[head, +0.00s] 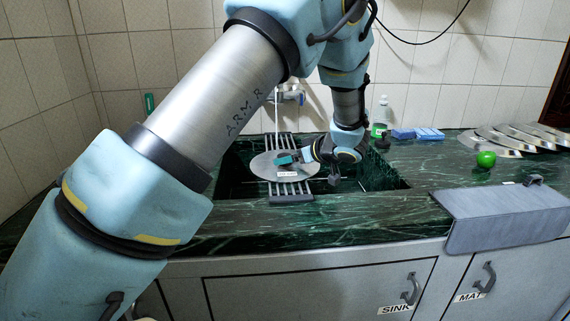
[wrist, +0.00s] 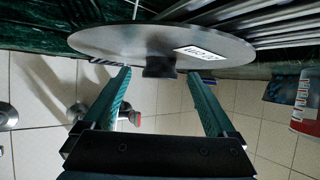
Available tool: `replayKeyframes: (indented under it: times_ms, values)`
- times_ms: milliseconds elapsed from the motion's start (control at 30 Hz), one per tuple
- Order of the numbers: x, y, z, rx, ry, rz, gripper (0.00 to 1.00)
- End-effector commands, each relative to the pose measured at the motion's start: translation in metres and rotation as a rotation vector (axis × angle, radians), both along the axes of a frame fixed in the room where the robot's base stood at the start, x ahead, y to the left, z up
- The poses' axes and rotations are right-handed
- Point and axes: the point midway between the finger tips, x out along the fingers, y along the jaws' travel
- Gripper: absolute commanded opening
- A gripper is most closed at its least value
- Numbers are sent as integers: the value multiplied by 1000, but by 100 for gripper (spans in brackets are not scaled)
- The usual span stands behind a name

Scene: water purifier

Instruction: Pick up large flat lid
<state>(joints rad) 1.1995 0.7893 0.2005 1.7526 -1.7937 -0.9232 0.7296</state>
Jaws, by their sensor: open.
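The large flat lid (head: 262,168) is a round grey metal disc lying on a slatted rack over the sink in the head view. A white label is on it. In the wrist view the lid (wrist: 110,42) fills the upper middle, with its dark knob (wrist: 158,68) facing my gripper. My gripper (wrist: 158,74) is open, with one teal finger on each side of the knob and a gap on both sides. In the head view my gripper (head: 293,158) is low over the lid's right part. It hides the knob there.
The rack (head: 290,197) spans the dark sink (head: 385,178); a faucet (head: 290,97) stands behind. A bottle (head: 380,113), blue sponges (head: 428,134), a green apple (head: 486,159) and metal plates (head: 500,138) are on the right. A grey mat (head: 500,215) hangs over the front edge.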

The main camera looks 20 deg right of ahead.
Motion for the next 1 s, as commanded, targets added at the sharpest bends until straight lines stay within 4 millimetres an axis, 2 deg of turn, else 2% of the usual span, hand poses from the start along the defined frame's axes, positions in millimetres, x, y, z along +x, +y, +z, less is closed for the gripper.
replayKeyframes:
  times_ms: [133, 400, 1000]
  values:
    - [14, 4, -8, 1, -1, 1, 91]
    - [17, 5, -9, -1, 0, 0, 91]
    - [17, 5, -9, -1, 0, 0, 25]
